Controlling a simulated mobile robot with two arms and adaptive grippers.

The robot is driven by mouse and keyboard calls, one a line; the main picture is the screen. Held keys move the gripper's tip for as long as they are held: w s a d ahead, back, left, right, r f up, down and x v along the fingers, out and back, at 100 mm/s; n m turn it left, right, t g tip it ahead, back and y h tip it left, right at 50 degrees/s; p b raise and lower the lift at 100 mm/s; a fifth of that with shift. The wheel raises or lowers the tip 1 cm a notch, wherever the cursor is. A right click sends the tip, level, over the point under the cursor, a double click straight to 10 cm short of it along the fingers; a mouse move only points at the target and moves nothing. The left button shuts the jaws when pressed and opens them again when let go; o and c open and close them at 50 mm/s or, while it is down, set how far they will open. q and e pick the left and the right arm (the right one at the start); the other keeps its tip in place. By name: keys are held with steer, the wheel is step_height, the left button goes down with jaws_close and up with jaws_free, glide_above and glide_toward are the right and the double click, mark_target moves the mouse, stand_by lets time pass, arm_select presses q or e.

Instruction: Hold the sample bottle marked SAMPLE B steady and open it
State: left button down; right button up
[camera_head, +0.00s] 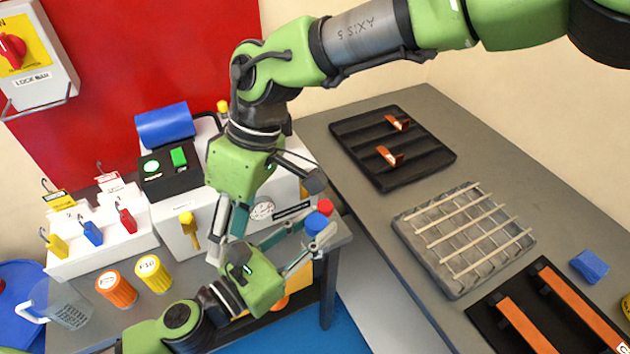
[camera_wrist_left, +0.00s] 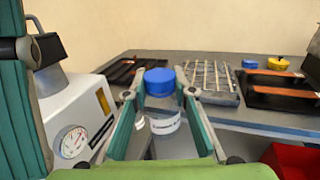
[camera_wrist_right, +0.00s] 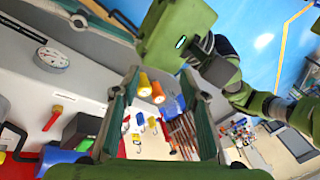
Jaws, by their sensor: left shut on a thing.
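The sample bottle has a blue cap (camera_head: 315,223) and shows in the left wrist view as a clear body with a white label (camera_wrist_left: 165,125), whose lettering I cannot read. My left gripper (camera_head: 308,238) is shut on the bottle, its fingers on either side just below the cap (camera_wrist_left: 160,80). The bottle looks upright, with the cap on it. My right gripper (camera_head: 266,218) is above and left of the bottle, fingers spread and empty. The right wrist view shows a wide gap between its fingers (camera_wrist_right: 162,78). Most of the bottle is hidden in the head view.
A grey bench at right holds a black tray (camera_head: 375,172) and a wire rack (camera_head: 465,238). The white bending machine (camera_head: 185,228) stands behind my grippers. A red round thing (camera_head: 325,207) shows beside the blue cap.

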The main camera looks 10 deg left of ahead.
mark_target(315, 222)
steer(key=w+d+r+m+t+h, duration=0.1)
steer(key=w+d, duration=0.1)
steer(key=d, duration=0.2)
steer(key=w+d+r+m+t+h, duration=0.1)
steer(key=w+d+r, duration=0.1)
steer(key=d, duration=0.2)
steer(key=w+d+r+m+t+h, duration=0.1)
steer(key=w+d+m, duration=0.1)
steer(key=w+d, duration=0.1)
steer(key=shift+w+d+r, duration=0.1)
steer(key=shift+d+r, duration=0.25)
steer(key=shift+d, duration=0.2)
steer(key=shift+w+f, duration=0.1)
steer(key=shift+f, duration=3.8)
jaws_close()
steer(key=shift+o, duration=0.4)
jaws_free()
